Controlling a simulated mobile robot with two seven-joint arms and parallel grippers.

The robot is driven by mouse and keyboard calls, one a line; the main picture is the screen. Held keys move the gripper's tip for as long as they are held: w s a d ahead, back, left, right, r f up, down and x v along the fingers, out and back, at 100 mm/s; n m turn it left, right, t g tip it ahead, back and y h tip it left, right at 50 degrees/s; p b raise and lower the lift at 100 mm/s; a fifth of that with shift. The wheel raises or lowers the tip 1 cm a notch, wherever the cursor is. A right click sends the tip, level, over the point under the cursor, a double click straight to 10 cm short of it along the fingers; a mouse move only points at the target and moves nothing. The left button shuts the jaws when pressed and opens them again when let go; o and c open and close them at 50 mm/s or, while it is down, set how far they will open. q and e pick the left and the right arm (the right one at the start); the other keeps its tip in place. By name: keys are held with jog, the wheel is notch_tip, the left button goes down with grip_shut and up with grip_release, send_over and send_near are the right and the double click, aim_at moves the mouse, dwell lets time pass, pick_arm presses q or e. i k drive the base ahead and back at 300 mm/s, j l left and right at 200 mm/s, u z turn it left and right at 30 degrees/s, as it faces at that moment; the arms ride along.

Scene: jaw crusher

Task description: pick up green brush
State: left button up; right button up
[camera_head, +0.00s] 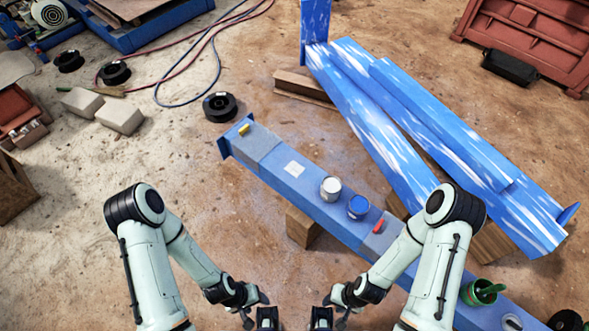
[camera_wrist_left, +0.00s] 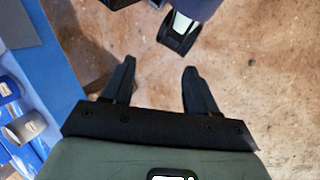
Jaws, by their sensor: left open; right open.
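A green container (camera_head: 478,293) stands on the blue beam at the lower right of the head view. A green handle-like piece (camera_head: 492,289) sticks out of it, likely the green brush; its lower part is hidden. My left gripper (camera_head: 267,318) is at the bottom centre of the head view, well to the left of the container. In the left wrist view it (camera_wrist_left: 158,85) is open with nothing between its fingers. My right gripper (camera_head: 320,318) is beside it, open and apart from the brush, with my right arm between it and the container.
The long blue beam (camera_head: 258,150) crosses in front of me on wooden blocks (camera_head: 301,228). On it stand a white can (camera_head: 330,189), a blue can (camera_head: 358,207) and a red-handled tool (camera_head: 379,226). More blue beams (camera_head: 375,125) lie behind. Bare ground lies left of the beam.

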aim_at(480, 293)
jog(key=z, duration=2.6)
jog(key=u, duration=2.6)
jog(key=z, duration=2.15)
